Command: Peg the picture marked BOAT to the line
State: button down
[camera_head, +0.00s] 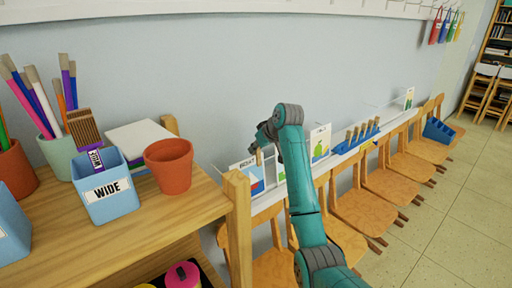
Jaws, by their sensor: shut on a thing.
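The picture marked BOAT (251,180) is a white card with blue and red shapes, standing against the wall at the left end of the white ledge. Its label is small and partly hidden. My gripper (259,147) is just above the card's top edge, shut on a small tan wooden peg (259,157). The peg overlaps the card's top in this view; I cannot tell whether it grips the card. A thin pale line (384,106) shows near the wall farther right. My arm hides part of the ledge and nearby cards.
A blue rack (343,149) with several pegs stands on the ledge, right of a pear picture (320,146). Wooden chairs (364,206) line the ledge. At left, a wooden shelf (160,221) carries a terracotta pot (169,167) and a blue WIDE box (108,207).

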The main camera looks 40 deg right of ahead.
dwell(0.3)
jog(key=c, duration=1)
grip_release()
jog(key=shift+o, duration=1.2)
jog(key=v, duration=0.7)
jog(key=shift+r, duration=0.15)
